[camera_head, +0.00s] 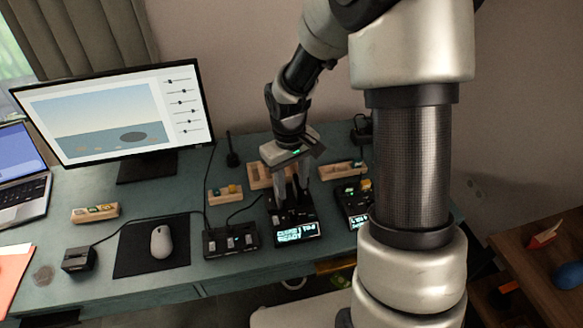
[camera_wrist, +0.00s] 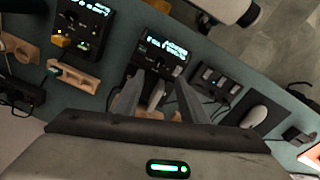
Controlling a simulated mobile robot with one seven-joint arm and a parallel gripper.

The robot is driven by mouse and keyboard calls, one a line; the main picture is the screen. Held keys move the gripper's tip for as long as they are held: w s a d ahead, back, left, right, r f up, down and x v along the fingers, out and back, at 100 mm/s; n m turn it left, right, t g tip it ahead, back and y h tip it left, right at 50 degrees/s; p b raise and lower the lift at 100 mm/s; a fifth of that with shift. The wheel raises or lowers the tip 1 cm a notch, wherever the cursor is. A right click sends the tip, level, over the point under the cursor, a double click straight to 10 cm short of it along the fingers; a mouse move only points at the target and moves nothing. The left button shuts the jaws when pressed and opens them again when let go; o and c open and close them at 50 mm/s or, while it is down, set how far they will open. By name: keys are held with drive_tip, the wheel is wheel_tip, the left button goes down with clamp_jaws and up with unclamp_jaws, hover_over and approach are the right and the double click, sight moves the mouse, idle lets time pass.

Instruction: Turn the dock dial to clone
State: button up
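A black dock (camera_head: 296,216) with a lit display stands on the teal desk, under my gripper. In the wrist view the dock (camera_wrist: 163,60) has its display at the top, and small pale parts show between my fingers. My gripper (camera_head: 291,196) points down over the dock's upper face. In the wrist view my gripper (camera_wrist: 158,82) has its two fingers apart, with a gap between them. The dial and its setting cannot be made out; the fingers hide part of the dock's face. Whether the fingertips touch the dock cannot be told.
A second black device (camera_head: 353,203) with a lit display stands to the right. A black switch box (camera_head: 231,240) is to the left. Wooden holders (camera_head: 224,195) lie behind. A mouse (camera_head: 161,242), monitor (camera_head: 118,112) and laptop (camera_head: 24,178) are further left.

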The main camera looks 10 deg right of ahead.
wheel_tip(320, 180, up, 5)
drive_tip(key=shift+a+r, duration=0.1)
drive_tip(key=shift+a, duration=0.05)
idle(0.5)
drive_tip(key=s+r+m+t+p, duration=0.2)
drive_tip(key=s+r, duration=0.7)
drive_tip(key=r, duration=0.2)
drive_tip(key=s+d+r+m+t+p, duration=0.1)
drive_tip(key=s+r+t+p, duration=0.2)
drive_tip(key=s+r, duration=0.6)
wheel_tip(320, 180, up, 3)
drive_tip(key=shift+r+m+y, duration=0.1)
drive_tip(key=shift+m+y, duration=0.2)
drive_tip(key=shift+m, duration=0.1)
